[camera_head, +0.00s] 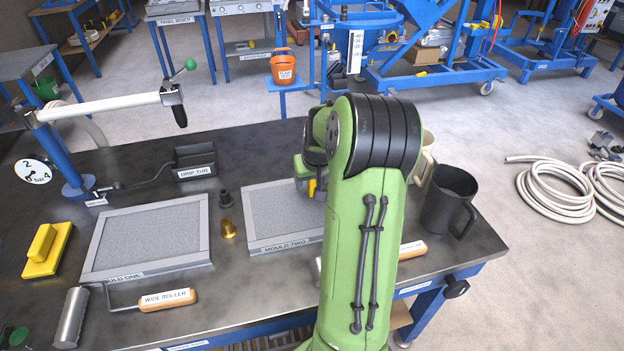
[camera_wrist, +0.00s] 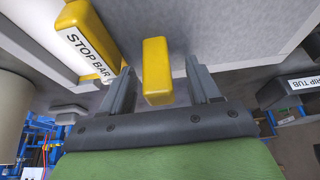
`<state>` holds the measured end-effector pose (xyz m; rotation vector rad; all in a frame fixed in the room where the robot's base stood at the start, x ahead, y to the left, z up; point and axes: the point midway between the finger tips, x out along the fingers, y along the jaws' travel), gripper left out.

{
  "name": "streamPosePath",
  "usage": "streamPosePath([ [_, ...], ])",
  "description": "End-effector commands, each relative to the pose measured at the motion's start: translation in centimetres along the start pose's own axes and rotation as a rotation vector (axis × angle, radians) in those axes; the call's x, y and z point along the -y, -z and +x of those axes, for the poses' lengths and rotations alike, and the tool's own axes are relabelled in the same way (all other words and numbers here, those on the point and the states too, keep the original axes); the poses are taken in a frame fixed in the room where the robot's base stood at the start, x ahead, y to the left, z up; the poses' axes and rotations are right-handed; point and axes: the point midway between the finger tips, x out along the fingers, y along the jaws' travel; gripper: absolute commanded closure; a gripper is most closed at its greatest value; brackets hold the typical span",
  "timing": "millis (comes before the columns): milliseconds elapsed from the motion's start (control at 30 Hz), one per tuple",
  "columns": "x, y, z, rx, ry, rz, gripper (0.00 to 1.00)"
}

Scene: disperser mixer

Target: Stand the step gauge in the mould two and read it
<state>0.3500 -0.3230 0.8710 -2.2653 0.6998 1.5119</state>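Mould two (camera_head: 284,247) is a grey-framed tray with a flat grey fill on the dark bench, partly hidden by my arm. My gripper (camera_head: 308,180) is over its far right part, mostly hidden behind the arm. In the wrist view the two fingers (camera_wrist: 158,80) are apart, with a yellow block (camera_wrist: 157,70) between them and gaps showing on both sides. A yellow bar labelled STOP BAR (camera_wrist: 90,40) lies beside the left finger. I cannot tell whether the yellow block is the step gauge, and no gauge markings show on it.
Mould one (camera_head: 150,268) lies left, with a wide roller (camera_head: 167,299) in front and a yellow float (camera_head: 46,250) beside it. Brass (camera_head: 228,229) and dark (camera_head: 224,198) fittings stand between the moulds. The drip tub (camera_head: 195,162) is behind; a dark mug (camera_head: 450,200) stands right.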

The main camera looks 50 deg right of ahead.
Motion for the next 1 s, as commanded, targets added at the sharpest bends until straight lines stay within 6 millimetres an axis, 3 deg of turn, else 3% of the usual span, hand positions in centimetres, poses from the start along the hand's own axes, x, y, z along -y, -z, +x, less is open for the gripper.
streamPosePath([
  [267,0.0,0.0,-0.5,0.0,-0.001,0.0,0.38],
  [367,-0.1,0.1,-2.4,-0.003,-0.002,0.0,0.38],
  [700,-0.1,0.2,-12.1,-0.004,-0.003,0.0,0.38],
  [833,0.0,0.1,-14.6,-0.001,-0.001,0.0,0.38],
  [1000,0.0,0.0,-15.8,0.001,-0.001,0.001,0.38],
])
